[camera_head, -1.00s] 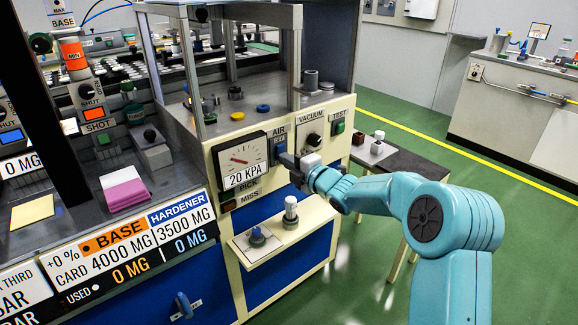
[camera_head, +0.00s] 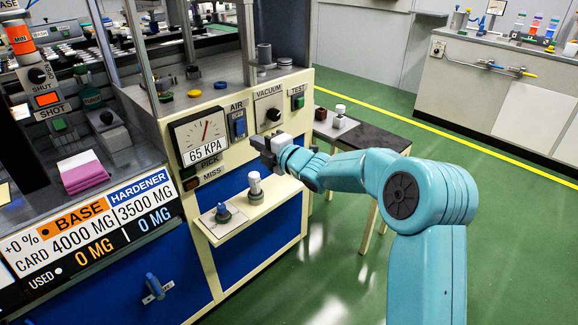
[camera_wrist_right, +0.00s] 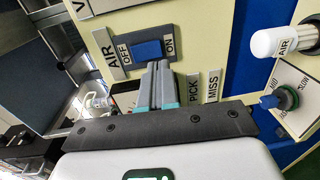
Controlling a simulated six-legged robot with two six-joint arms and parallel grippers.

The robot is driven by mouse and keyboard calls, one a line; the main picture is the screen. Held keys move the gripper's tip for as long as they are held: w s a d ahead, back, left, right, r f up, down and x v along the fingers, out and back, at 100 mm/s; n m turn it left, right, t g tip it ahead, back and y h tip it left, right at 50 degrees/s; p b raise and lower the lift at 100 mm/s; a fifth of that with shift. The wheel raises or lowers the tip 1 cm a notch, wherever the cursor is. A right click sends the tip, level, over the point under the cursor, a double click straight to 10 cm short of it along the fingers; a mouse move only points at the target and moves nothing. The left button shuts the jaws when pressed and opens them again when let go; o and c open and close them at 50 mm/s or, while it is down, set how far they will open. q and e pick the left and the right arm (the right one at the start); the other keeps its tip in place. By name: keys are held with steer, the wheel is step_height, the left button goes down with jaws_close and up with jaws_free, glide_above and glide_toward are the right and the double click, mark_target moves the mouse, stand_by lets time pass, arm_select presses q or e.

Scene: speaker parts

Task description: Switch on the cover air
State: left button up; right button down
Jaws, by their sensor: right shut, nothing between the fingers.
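The blue AIR switch (camera_head: 238,124) is on the cream front panel, right of the gauge (camera_head: 201,135), which reads 65 KPA. The right wrist view shows the blue rocker (camera_wrist_right: 150,49) between the words OFF and ON. I cannot tell for certain which side is pressed in. My right gripper (camera_head: 258,143) is shut and empty, just in front of the panel, a little below and right of the switch. In the wrist view its closed fingertips (camera_wrist_right: 158,68) are right by the rocker; contact is unclear. My left gripper is not in view.
The VACUUM knob (camera_head: 274,114) and green TEST button (camera_head: 298,102) are right of the switch. Below is a cream shelf (camera_head: 256,206) with a white-capped post (camera_head: 254,184) and a blue knob (camera_head: 222,211). A dark side table (camera_head: 375,138) stands behind my right arm.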

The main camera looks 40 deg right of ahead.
steer(key=s+f, duration=0.1)
steer(key=s, duration=0.8)
steer(key=shift+d+f, duration=0.25)
steer(key=shift+d, duration=0.2)
